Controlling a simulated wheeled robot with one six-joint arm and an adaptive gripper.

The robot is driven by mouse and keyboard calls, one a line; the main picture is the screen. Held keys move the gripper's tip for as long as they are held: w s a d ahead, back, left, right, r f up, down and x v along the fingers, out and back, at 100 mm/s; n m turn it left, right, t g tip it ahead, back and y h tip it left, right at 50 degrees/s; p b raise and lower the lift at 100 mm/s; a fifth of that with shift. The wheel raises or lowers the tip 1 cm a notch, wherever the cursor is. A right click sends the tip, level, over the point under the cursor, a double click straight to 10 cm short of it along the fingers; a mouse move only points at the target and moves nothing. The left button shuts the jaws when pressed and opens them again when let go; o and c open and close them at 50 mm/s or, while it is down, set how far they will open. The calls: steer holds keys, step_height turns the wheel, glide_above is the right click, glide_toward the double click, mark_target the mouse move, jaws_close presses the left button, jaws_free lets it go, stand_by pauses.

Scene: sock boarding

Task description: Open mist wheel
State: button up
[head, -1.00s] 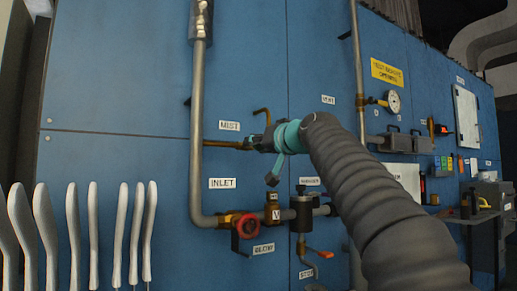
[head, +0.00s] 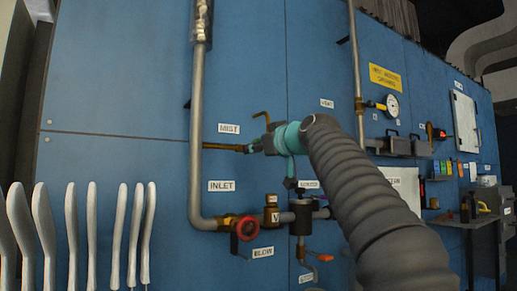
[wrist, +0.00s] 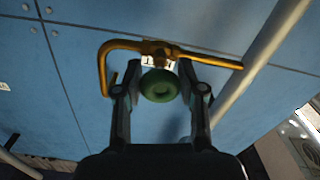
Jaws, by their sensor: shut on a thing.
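The mist wheel is a small round green handwheel (wrist: 160,86) on a brass valve and pipe (wrist: 118,43), seen in the wrist view. My gripper (wrist: 158,76) has its two dark fingers on either side of the wheel, closed on its rim. In the head view, my gripper (head: 262,144) is at the brass pipe (head: 226,147) below the MIST label (head: 229,128). The wheel itself is hidden there behind my gripper and arm.
A red handwheel (head: 247,228) sits lower on the grey inlet pipe (head: 196,120). An orange-handled valve (head: 320,256) is below right. Several pale sock boards (head: 72,235) stand at left. A gauge (head: 391,106) is on the blue panel at right.

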steer(key=shift+w+f, duration=0.1)
steer(key=o, duration=1.2)
steer(key=shift+c, duration=0.2)
steer(key=shift+s+d, duration=0.2)
steer(key=shift+s, duration=0.1)
steer(key=v, duration=1.1)
steer(key=shift+d, duration=0.1)
